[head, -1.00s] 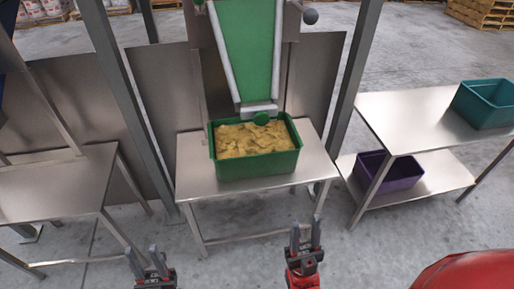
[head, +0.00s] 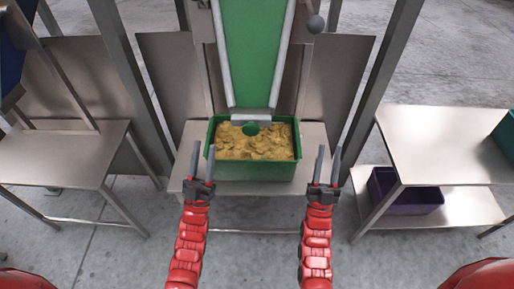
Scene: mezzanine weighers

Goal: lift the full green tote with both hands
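The green tote (head: 254,171) is full of yellow-brown chip-like pieces and stands upright on a steel table (head: 316,136) under the end of a green chute. My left gripper (head: 203,161) is open and empty, at the tote's left front corner. My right gripper (head: 328,165) is open and empty, a little to the right of the tote's right side. Neither gripper visibly holds the tote. Whether the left fingers touch it I cannot tell.
The green chute (head: 252,50) with a pale end plate hangs just above the tote's back. A grey post stands on each side. A steel table (head: 55,158) is at left. A shelf table (head: 440,145) at right has a purple tote (head: 405,196) below and a teal tote (head: 507,135) on top.

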